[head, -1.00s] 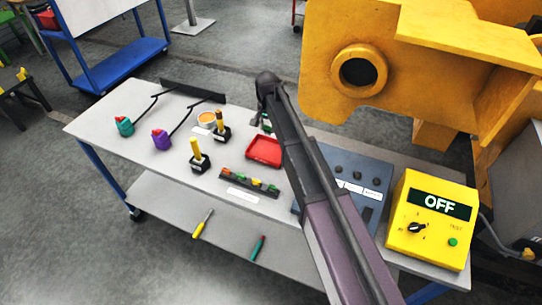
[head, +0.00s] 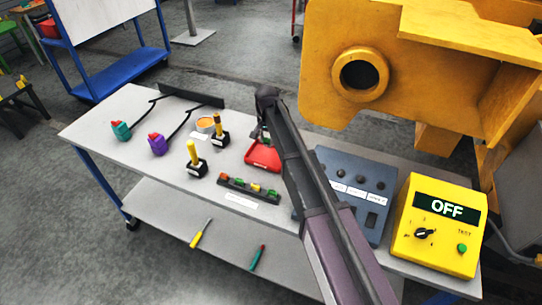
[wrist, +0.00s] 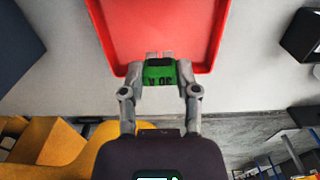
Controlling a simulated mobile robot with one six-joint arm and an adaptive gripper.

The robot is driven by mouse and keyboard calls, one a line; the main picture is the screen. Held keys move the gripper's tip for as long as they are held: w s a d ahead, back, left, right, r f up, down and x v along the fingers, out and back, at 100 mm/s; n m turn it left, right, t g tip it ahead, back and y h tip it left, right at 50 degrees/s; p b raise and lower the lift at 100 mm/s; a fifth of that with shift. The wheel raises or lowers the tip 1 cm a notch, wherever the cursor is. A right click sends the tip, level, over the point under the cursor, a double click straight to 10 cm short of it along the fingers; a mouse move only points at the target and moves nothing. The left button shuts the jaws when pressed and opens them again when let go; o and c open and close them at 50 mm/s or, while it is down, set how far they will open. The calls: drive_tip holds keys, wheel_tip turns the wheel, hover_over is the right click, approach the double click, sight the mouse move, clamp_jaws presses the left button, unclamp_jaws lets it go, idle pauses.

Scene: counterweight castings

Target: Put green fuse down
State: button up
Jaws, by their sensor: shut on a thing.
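The green fuse (wrist: 160,73) is between the two fingertips of my gripper (wrist: 160,84) in the wrist view, with dark lettering on its face. My gripper is shut on it. The fuse is over the near edge of the red tray (wrist: 160,25); I cannot tell whether it touches the tray. In the head view the red tray (head: 262,157) lies on the grey table, and my gripper (head: 264,138) is above its far side, partly hidden by my arm.
A black fuse strip (head: 248,189) with several coloured fuses lies in front of the tray. A grey panel (head: 352,180) and a yellow box reading OFF (head: 438,225) stand to the right.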

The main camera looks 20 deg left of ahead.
sight(267, 157)
drive_tip(key=shift+f+b, duration=0.6)
drive_tip(key=shift+f, duration=0.35)
drive_tip(key=shift+f, duration=0.1)
drive_tip(key=shift+f+b, duration=1.8)
drive_tip(key=shift+b, duration=0.05)
drive_tip(key=shift+f, duration=0.15)
drive_tip(key=o, duration=1)
drive_tip(key=shift+r, duration=0.2)
wheel_tip(267, 157, up, 12)
drive_tip(key=p, duration=1.2)
